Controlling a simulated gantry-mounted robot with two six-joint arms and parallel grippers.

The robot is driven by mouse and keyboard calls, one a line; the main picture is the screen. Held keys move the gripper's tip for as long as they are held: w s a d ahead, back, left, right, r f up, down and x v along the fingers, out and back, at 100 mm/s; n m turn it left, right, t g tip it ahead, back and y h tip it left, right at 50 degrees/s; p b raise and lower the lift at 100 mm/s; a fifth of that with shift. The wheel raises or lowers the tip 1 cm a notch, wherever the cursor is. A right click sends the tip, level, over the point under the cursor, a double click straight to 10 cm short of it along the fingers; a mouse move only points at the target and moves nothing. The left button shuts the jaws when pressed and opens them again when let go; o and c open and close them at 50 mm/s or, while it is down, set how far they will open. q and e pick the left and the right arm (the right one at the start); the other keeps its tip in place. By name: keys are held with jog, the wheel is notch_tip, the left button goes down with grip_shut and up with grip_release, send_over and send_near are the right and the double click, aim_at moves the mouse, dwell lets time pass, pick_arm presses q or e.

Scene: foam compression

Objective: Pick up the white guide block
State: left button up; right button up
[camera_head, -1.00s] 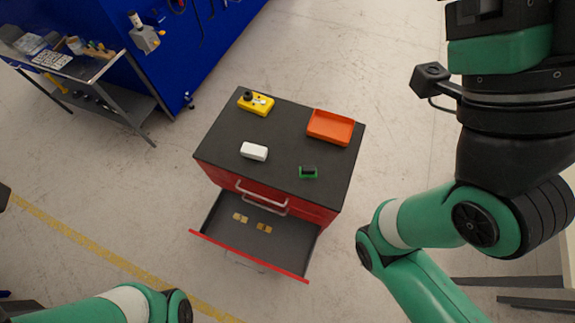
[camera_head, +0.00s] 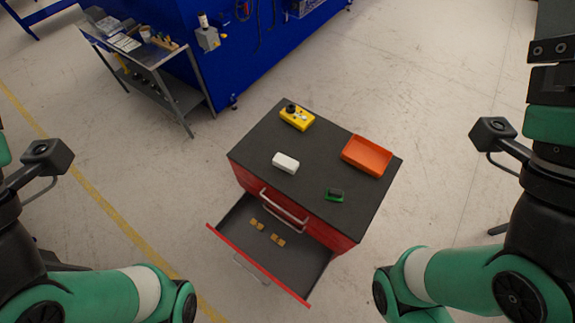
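The white guide block (camera_head: 285,163) lies on the dark top of the red cabinet (camera_head: 262,150), left of the middle and near its front edge. Nothing touches it and it is fully visible. Green links of both my arms show at the lower left and lower right of the head view, apart from the cabinet. Neither of my grippers can be made out in this view.
On the cabinet top are a yellow device (camera_head: 297,118), an orange tray (camera_head: 367,156) and a green-and-black part (camera_head: 334,195). The drawer (camera_head: 237,222) stands open with several small tan pieces (camera_head: 268,233) in it. A grey cart (camera_head: 180,95) stands at the upper left.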

dwell(0.4)
pick_arm(q)
jog(key=o, duration=0.8)
jog(key=shift+o, duration=0.2)
